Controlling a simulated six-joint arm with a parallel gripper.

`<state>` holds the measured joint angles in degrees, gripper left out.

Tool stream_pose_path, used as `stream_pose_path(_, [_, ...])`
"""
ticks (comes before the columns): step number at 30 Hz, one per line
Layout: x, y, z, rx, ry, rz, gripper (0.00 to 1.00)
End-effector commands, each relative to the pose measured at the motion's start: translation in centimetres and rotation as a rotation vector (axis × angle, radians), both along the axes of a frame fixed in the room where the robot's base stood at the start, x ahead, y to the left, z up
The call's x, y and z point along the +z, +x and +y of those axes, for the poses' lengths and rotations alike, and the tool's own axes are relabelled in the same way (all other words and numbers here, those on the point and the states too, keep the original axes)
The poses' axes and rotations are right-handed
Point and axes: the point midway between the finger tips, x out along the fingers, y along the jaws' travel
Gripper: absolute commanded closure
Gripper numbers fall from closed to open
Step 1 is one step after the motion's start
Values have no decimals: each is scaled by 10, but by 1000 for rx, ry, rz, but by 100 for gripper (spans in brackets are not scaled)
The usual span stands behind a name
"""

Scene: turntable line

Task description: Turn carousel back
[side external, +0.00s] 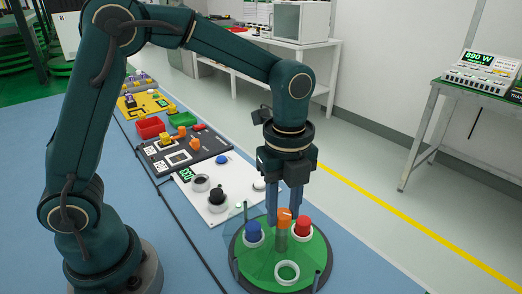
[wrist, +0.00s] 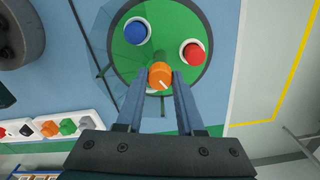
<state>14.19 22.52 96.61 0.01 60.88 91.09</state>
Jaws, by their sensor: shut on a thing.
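The carousel is a round green disc (side external: 258,266) with a dark rim, and it also shows in the wrist view (wrist: 171,22). An orange knob (side external: 284,214) stands up at its centre on a green post, with a white mark on its top in the wrist view (wrist: 159,75). My gripper (side external: 285,211) points down with its two blue-grey fingers on either side of the knob, shut on it. A blue cylinder (side external: 253,231) and a red cylinder (side external: 302,226) sit in white rings on the disc. A third white ring (side external: 287,273) at the front is empty.
Thin dark posts (side external: 235,270) stand around the disc. A white panel (side external: 205,206) with a black knob lies behind it, then a black board (side external: 181,154) with orange blocks. Red and green bins (side external: 150,127) are farther back. Blue mat is clear to the front right.

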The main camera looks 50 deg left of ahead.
Motion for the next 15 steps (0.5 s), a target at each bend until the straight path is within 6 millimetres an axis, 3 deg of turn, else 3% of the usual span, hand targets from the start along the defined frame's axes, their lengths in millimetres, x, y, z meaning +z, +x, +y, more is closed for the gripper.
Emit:
stream_pose_path(14, [1, 0, -1, -13, -2, -3, 100])
stream_pose_path(15, [1, 0, -1, -12, -2, -3, 60])
